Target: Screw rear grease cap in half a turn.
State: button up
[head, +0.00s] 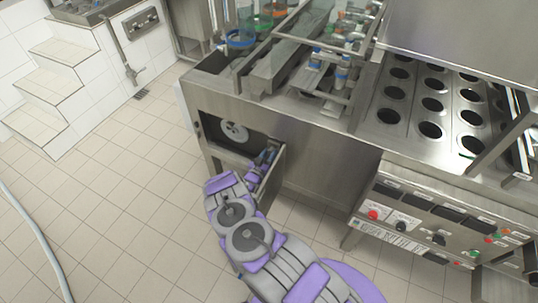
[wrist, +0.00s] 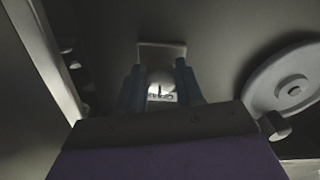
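A pale rounded knob, seemingly the grease cap (wrist: 160,78), shows in the wrist view in front of a square plate (wrist: 174,49). Small dark marks and a bright patch show at its lower part. My gripper (wrist: 160,84) has its two blue fingers on either side of the cap, close to it. I cannot tell whether they touch it. In the head view my gripper (head: 268,155) is at the open compartment low in the machine's side. The cap cannot be made out there.
A pale handwheel (wrist: 290,88) is right of my gripper, also visible inside the compartment (head: 234,131). The compartment's edge (wrist: 48,60) is at left in the wrist view. Tiled floor (head: 120,190) left of the machine is free.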

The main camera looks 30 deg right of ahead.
jog(key=c, duration=0.5)
